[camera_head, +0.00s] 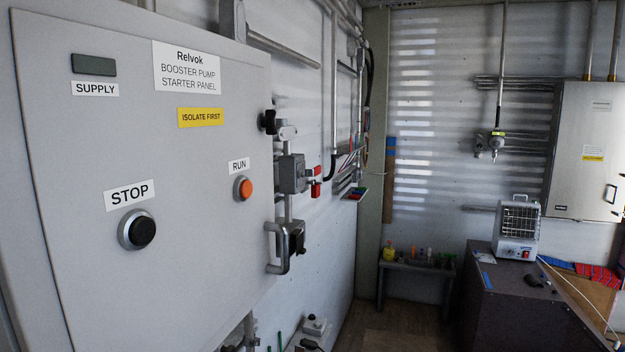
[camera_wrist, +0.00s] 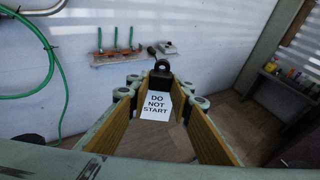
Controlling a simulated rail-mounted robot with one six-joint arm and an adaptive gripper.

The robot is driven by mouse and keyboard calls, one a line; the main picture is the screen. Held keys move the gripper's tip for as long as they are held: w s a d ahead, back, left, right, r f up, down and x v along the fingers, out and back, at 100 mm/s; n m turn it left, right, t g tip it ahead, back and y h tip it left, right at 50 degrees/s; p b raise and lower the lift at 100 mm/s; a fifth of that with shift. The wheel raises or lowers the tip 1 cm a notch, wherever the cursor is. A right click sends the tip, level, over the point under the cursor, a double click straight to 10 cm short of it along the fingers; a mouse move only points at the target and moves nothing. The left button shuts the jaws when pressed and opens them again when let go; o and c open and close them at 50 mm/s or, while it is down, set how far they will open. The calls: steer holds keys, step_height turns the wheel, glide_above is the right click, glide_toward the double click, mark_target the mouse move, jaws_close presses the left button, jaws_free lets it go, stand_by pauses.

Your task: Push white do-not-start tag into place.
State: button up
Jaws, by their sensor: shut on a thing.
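The white tag (camera_wrist: 157,104), lettered DO NOT START, is in the wrist view between the two fingers of my gripper (camera_wrist: 162,87). A black piece with a hole (camera_wrist: 162,66) stands at its top edge, just beyond the fingertips. My gripper is shut on the tag, with its yellow-lined fingers on either side. The lettering faces the wrist camera and reads upright. My gripper and the tag do not show in the head view. The grey starter panel (camera_head: 150,270) fills the left of the head view, with STOP and RUN buttons.
A door handle (camera_head: 278,248) and a grey switch box (camera_head: 292,174) stand out at the panel's right side. The wrist view shows a green hose (camera_wrist: 50,60) and a small wall rack (camera_wrist: 120,56). A dark cabinet (camera_head: 515,300) bearing a heater (camera_head: 517,230) stands at right.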

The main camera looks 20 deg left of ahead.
steer(key=w+a+r+n+g+y+p, duration=0.1)
steer(key=w+a+r+n+p, duration=0.25)
steer(key=a+r, duration=0.95)
steer(key=w+a+r+n+g+y+p, duration=0.2)
steer(key=w+a+r, duration=0.45)
steer(key=r, duration=1.05)
steer(key=s+a+r+n+g+p, duration=0.1)
steer(key=s+a+r+n+p, duration=0.1)
steer(key=a+r, duration=0.9)
steer(key=s+a+r+n+g+p, duration=0.1)
steer(key=s+a+r+n+p, duration=0.2)
steer(key=a+r, duration=0.9)
step_height(320, 180, up, 6)
steer(key=shift+s+r+p, duration=0.1)
steer(key=shift+s+p, duration=0.35)
steer(key=shift+a+b, duration=0.1)
steer(key=shift+b, duration=0.2)
steer(key=shift+w+a+b, duration=0.15)
steer(key=shift+a+b, duration=0.1)
steer(key=shift+a, duration=1.15)
steer(key=shift+w+a+b, duration=0.1)
steer(key=shift+a+b, duration=0.1)
steer(key=shift+a, duration=1.15)
steer(key=shift+w+a+b, duration=0.2)
steer(key=shift+a+b, duration=0.1)
steer(key=shift+a, duration=1.95)
